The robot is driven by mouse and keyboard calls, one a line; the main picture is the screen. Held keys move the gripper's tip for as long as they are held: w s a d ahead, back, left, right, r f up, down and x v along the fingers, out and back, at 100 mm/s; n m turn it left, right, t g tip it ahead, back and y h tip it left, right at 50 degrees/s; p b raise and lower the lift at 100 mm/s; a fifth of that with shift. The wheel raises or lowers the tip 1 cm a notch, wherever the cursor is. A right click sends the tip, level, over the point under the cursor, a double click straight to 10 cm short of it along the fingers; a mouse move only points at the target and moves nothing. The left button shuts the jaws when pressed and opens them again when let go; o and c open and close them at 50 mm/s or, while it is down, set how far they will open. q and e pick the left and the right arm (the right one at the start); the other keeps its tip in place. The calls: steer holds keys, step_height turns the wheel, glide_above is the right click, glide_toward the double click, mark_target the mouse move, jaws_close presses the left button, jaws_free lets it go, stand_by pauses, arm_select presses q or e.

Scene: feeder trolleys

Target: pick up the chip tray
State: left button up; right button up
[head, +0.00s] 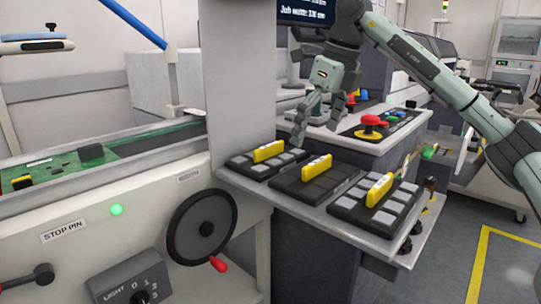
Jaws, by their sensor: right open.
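Three black trays with upright yellow handles lie in a row on a grey shelf. The left tray (261,174) and the right tray (346,207) hold light grey square pieces. The middle tray (318,190) has dark squares. I cannot tell which one the task means. My right gripper (317,122) is open and empty, pointing down above and behind the trays, apart from them. Its arm comes in from the upper right. My left gripper is not in view.
The grey shelf (331,224) has an open front edge. Behind it is a panel with a red knob (372,121). At left stands a machine with a black handwheel (187,246) and a green board (62,171). Bare floor with a yellow line (481,262) is at right.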

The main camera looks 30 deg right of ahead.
steer(key=shift+w+a+r, duration=0.1)
steer(key=shift+w+a, duration=0.15)
steer(key=shift+w, duration=0.25)
steer(key=shift+w+a+r, duration=0.1)
steer(key=shift+w+a, duration=0.15)
steer(key=shift+w, duration=0.2)
steer(key=p, duration=0.2)
glide_above(270, 145)
steer(key=s, duration=0.2)
steer(key=shift+w+d+f, duration=0.1)
steer(key=shift+w+f, duration=0.1)
steer(key=x, duration=0.5)
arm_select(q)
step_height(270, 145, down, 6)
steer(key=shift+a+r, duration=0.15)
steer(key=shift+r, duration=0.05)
arm_select(e)
steer(key=shift+c, duration=0.5)
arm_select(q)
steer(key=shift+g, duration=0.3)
arm_select(e)
steer(key=c, duration=1.1)
steer(key=shift+r, duration=0.1)
